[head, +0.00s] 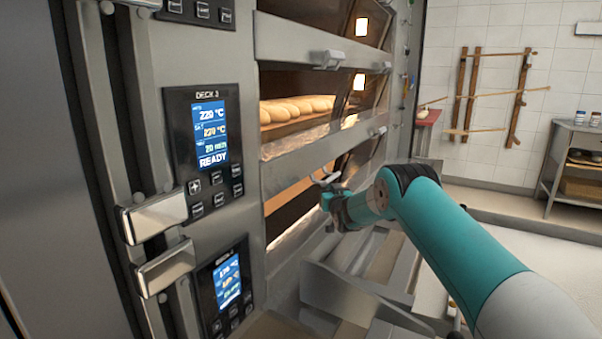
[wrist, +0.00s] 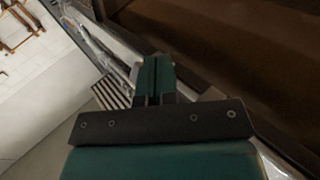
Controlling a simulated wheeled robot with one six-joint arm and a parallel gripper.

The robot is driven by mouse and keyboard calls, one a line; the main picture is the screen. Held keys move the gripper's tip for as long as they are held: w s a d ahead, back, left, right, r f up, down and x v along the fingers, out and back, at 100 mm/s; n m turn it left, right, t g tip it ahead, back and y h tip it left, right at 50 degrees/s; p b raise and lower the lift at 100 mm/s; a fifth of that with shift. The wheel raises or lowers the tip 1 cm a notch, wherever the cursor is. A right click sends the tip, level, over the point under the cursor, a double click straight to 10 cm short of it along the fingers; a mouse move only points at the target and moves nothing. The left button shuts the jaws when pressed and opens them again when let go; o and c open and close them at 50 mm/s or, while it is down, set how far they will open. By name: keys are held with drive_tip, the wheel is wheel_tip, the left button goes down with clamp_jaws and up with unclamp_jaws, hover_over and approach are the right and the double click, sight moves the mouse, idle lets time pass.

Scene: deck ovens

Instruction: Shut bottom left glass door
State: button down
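The bottom oven opening (head: 290,207) in view is lit inside and stands at the lower middle of the head view, beside the lowest control panel. I cannot make out its glass door clearly; my arm and the frame edges hide part of that area. A small metal handle (head: 325,179) shows at this opening's upper right. My gripper (head: 328,198) is right beside that handle, just below it; I cannot tell if they touch. In the wrist view my gripper's two green fingers (wrist: 157,78) lie together with only a thin dark line between them, with nothing seen between them.
Above, a deck holds several loaves (head: 297,109) behind a metal front bar with a handle (head: 328,59). The DECK 3 panel (head: 211,143) reads READY. Grey metal ledges (head: 345,287) lie below my arm. A side table (head: 580,150) stands far right; the floor between is clear.

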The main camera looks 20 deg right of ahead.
sight(331, 179)
wheel_tip(331, 179, up, 4)
drive_tip(key=shift+d+f+p, duration=0.1)
drive_tip(key=shift+p, duration=0.35)
drive_tip(key=shift+a+r+t+p, duration=0.15)
drive_tip(key=shift+r+p, duration=0.05)
drive_tip(key=shift+r, duration=0.4)
drive_tip(key=shift+a+r+t+p, duration=0.1)
drive_tip(key=shift+r+t+p, duration=0.1)
drive_tip(key=shift+r, duration=0.35)
drive_tip(key=shift+s+a+f, duration=0.2)
drive_tip(key=shift+s+a, duration=0.05)
drive_tip(key=shift+a, duration=0.05)
drive_tip(key=s, duration=0.1)
drive_tip(key=s+f, duration=0.1)
drive_tip(key=s, duration=0.1)
drive_tip(key=s+p, duration=0.1)
drive_tip(key=s, duration=0.1)
drive_tip(key=shift+s+f, duration=0.15)
drive_tip(key=shift+f, duration=0.25)
drive_tip(key=shift+s+a+f, duration=0.15)
drive_tip(key=shift+s, duration=0.45)
drive_tip(key=shift+a, duration=0.1)
